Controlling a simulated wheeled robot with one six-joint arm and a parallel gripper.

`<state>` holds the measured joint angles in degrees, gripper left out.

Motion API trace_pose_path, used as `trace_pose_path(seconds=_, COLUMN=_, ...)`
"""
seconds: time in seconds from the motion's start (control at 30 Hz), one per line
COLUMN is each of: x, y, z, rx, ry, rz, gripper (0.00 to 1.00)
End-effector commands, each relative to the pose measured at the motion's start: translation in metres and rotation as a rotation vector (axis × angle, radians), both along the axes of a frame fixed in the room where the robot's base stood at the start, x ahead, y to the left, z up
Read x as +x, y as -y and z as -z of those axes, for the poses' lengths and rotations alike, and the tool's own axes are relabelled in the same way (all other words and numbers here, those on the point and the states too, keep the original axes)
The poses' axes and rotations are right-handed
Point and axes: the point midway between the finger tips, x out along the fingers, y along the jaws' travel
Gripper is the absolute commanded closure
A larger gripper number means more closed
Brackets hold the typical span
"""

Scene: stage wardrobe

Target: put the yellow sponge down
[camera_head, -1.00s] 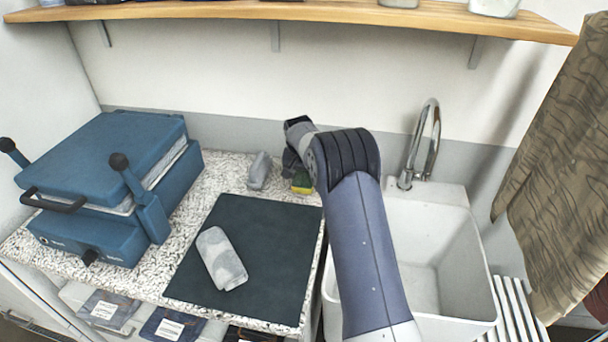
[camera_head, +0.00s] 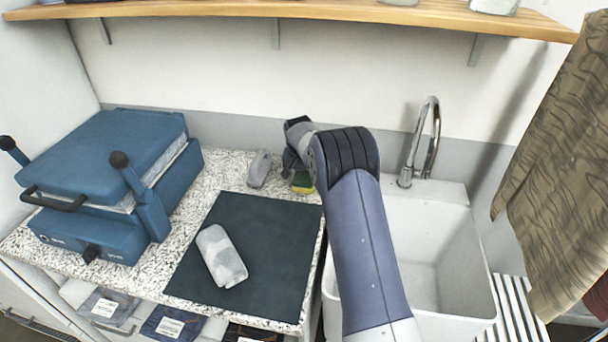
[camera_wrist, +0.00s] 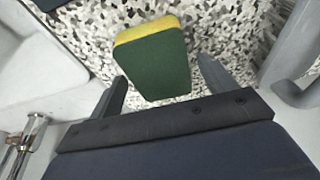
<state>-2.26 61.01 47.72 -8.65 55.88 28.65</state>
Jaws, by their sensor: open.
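The yellow sponge (camera_wrist: 152,58) has a dark green face and yellow edges. In the wrist view it rests on the speckled counter, in front of my gripper (camera_wrist: 162,88). The two fingers are spread apart, with the sponge's near end around the gap between them. I cannot tell whether either finger touches it. In the head view the sponge (camera_head: 302,183) shows small at the back right of the counter, partly hidden by my arm, and my fingers are hidden there.
A dark mat (camera_head: 250,262) with a grey cloth roll (camera_head: 222,256) lies at the counter's front. A grey object (camera_head: 259,169) stands left of the sponge. A blue press (camera_head: 105,185) is at the left. The white sink (camera_head: 440,262) and tap (camera_head: 424,140) are at the right.

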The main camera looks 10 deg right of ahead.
Motion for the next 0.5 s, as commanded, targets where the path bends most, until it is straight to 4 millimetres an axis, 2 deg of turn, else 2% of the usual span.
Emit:
trace_pose_path(seconds=0.17, x=-0.005, y=-0.003, z=-0.022, rx=0.0, ry=0.005, rz=-0.001, gripper=0.21)
trace_pose_path(seconds=0.5, x=-0.025, y=-0.011, z=-0.089, rx=0.0, ry=0.004, rz=-0.001, gripper=0.21)
